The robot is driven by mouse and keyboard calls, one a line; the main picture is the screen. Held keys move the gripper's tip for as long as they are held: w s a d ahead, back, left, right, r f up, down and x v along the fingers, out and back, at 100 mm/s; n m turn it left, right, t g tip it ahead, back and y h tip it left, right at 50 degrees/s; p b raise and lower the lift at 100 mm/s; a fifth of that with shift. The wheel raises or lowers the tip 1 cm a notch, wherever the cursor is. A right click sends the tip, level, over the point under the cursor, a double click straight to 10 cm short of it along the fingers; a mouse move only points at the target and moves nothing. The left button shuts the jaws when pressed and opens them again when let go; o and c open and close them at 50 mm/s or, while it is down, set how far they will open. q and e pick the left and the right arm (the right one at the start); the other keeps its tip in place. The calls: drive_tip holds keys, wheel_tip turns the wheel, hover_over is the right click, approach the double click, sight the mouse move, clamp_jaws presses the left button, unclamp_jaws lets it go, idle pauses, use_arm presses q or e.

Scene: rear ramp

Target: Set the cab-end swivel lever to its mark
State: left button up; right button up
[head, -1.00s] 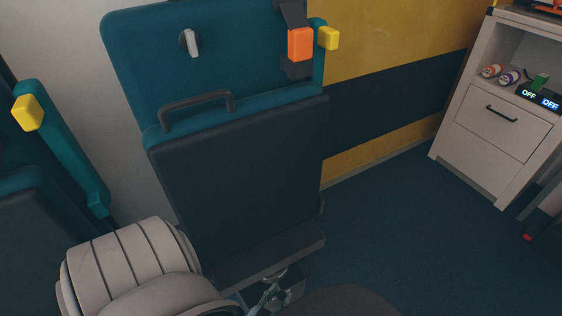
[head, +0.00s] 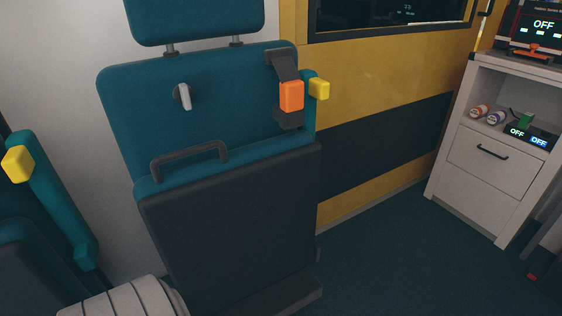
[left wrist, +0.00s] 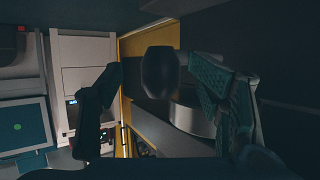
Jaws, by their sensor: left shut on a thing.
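In the left wrist view a dark rounded knob (left wrist: 160,70) stands between the two fingers of my left gripper (left wrist: 154,80). I take it for the swivel lever's end. The gripper is shut on it, though the contact is hard to see in the dark. The lever's mark cannot be made out. In the head view the folded seat (head: 235,225) stands upright with its dark panel facing me. My left gripper and the lever are out of that view, below the frame. My right gripper is in neither view.
The seat carries an orange buckle (head: 291,95), a grey handle (head: 190,160) and a yellow-tipped armrest (head: 319,89). Another yellow-tipped armrest (head: 18,163) stands at the left. A white cabinet (head: 488,190) is at the right. Blue floor (head: 385,260) lies clear between seat and cabinet.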

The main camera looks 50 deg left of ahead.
use_arm(q)
drive_tip(key=shift+w+r, duration=0.15)
drive_tip(key=shift+w, duration=0.1)
